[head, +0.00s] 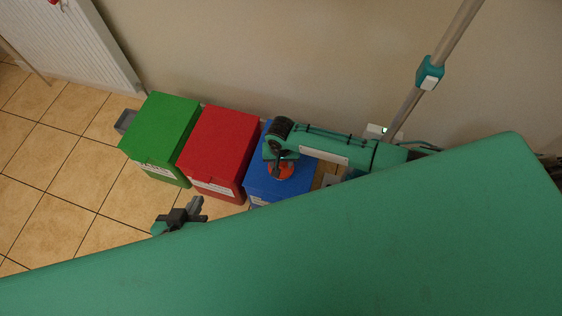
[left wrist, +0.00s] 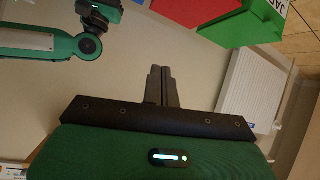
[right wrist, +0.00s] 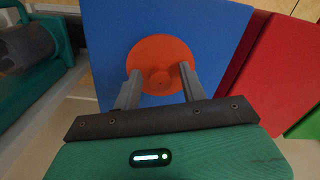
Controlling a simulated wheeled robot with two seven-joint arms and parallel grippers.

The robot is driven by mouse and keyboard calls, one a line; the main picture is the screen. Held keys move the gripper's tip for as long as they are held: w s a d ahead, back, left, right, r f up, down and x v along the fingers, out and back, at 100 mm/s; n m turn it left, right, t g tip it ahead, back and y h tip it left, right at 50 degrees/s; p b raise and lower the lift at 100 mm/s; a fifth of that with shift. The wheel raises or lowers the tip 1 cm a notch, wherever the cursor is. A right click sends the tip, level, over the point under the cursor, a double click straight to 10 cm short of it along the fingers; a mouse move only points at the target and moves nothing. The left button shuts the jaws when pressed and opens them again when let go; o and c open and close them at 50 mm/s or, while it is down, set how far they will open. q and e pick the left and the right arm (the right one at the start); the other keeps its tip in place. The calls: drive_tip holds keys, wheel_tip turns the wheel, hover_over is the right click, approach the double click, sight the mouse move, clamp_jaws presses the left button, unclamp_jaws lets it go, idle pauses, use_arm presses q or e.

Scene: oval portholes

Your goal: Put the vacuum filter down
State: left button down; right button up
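The vacuum filter appears to be the round orange disc with a small central knob (right wrist: 160,62), lying over the top of the blue box (right wrist: 195,25). The disc also shows in the head view (head: 283,172), partly hidden by my right gripper (head: 284,160). In the right wrist view the fingers of my right gripper (right wrist: 160,85) are spread on either side of the knob, with gaps to it. Whether the disc touches the box top is hard to tell. My left gripper (head: 198,208) is empty, its fingers together in the left wrist view (left wrist: 160,80).
A red box (head: 219,148) and a green box (head: 160,135) stand left of the blue box on the tiled floor, along the wall. A radiator (head: 80,40) is at the upper left. A grey pole (head: 455,35) rises at the right.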

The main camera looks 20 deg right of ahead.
sight(281, 164)
drive_tip(key=shift+r, duration=0.15)
drive_tip(key=shift+r, duration=0.35)
wheel_tip(281, 164, up, 11)
drive_tip(key=p, duration=0.4)
drive_tip(key=s+a+r+n+t+y, duration=0.2)
drive_tip(key=s+a+r+n+y, duration=0.2)
drive_tip(key=s+a, duration=0.4)
use_arm(q)
drive_tip(key=s+a+g+y, duration=0.2)
drive_tip(key=s+a+g, duration=0.1)
drive_tip(key=a, duration=0.3)
drive_tip(key=shift+s+a+r+g+y, duration=0.25)
drive_tip(key=shift+a+r+g+y, duration=0.15)
drive_tip(key=shift+g, duration=0.3)
use_arm(e)
drive_tip(key=s+d+r+t+h, duration=0.1)
drive_tip(key=s+d+r+t, duration=0.1)
drive_tip(key=s+d, duration=0.3)
drive_tip(key=s+d+r+n+t+h, duration=0.1)
drive_tip(key=s+d+r+t, duration=0.1)
drive_tip(key=s+d+r, duration=0.3)
drive_tip(key=d, duration=0.3)
drive_tip(key=shift+s+r+n, duration=0.15)
drive_tip(key=shift+n, duration=0.15)
